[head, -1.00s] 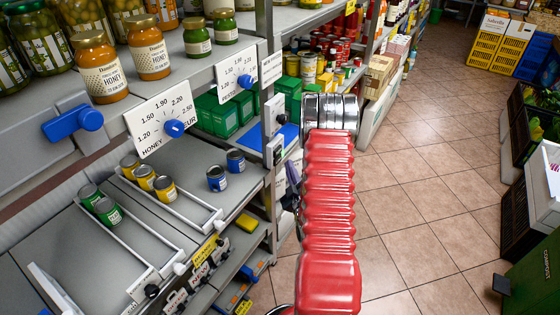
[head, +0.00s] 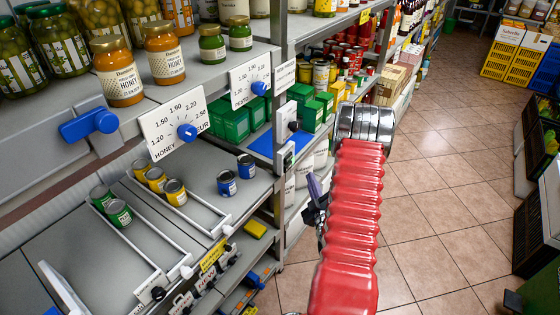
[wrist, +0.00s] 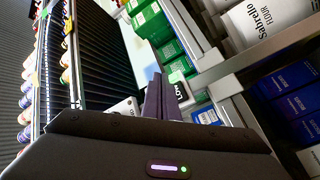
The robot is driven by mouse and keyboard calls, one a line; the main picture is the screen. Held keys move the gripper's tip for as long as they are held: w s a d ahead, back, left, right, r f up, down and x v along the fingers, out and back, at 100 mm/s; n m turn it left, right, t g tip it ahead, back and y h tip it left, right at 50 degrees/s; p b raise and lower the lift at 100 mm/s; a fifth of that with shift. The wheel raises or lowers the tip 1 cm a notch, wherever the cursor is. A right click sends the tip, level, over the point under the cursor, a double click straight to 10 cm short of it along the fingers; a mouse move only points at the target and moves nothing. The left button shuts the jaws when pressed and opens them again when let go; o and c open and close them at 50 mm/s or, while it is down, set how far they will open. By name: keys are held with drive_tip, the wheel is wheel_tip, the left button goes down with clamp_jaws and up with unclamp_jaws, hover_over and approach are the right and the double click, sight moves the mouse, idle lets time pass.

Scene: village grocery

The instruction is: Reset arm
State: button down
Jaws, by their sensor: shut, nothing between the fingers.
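My gripper (head: 318,190) shows in the head view as thin purple-grey fingers beside the left side of my red-sleeved arm. It is in front of the lower shelves, and the sleeve hides part of the wrist. In the wrist view the two fingers (wrist: 160,97) stand close together, shut with nothing between them. Beyond them are green boxes (wrist: 159,24) and a shelf.
A shelf unit at left carries honey jars (head: 118,72), a honey price dial (head: 174,127), and small yellow, green and blue cans (head: 227,183) on a tray shelf. The tiled aisle floor (head: 440,190) is open right of my arm. Yellow crates (head: 499,60) stand far right.

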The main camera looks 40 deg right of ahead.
idle(0.3)
drive_tip(key=s+a+f+m+g+y, duration=0.1)
drive_tip(key=s+f+m+g+y, duration=0.2)
drive_tip(key=f, duration=0.4)
drive_tip(key=s+a+f+m+g+y, duration=0.1)
drive_tip(key=s+a+f+m+g, duration=0.15)
drive_tip(key=f+g, duration=0.45)
drive_tip(key=s+a+r+n+y, duration=0.1)
drive_tip(key=s+a+r, duration=0.4)
drive_tip(key=a+r, duration=1.3)
drive_tip(key=s+a+r+y, duration=0.4)
drive_tip(key=s+a+r, duration=0.1)
drive_tip(key=a+r, duration=1.4)
drive_tip(key=shift+r+n+g, duration=0.3)
drive_tip(key=shift+r+n, duration=0.05)
drive_tip(key=shift+r, duration=0.55)
drive_tip(key=shift+s, duration=0.1)
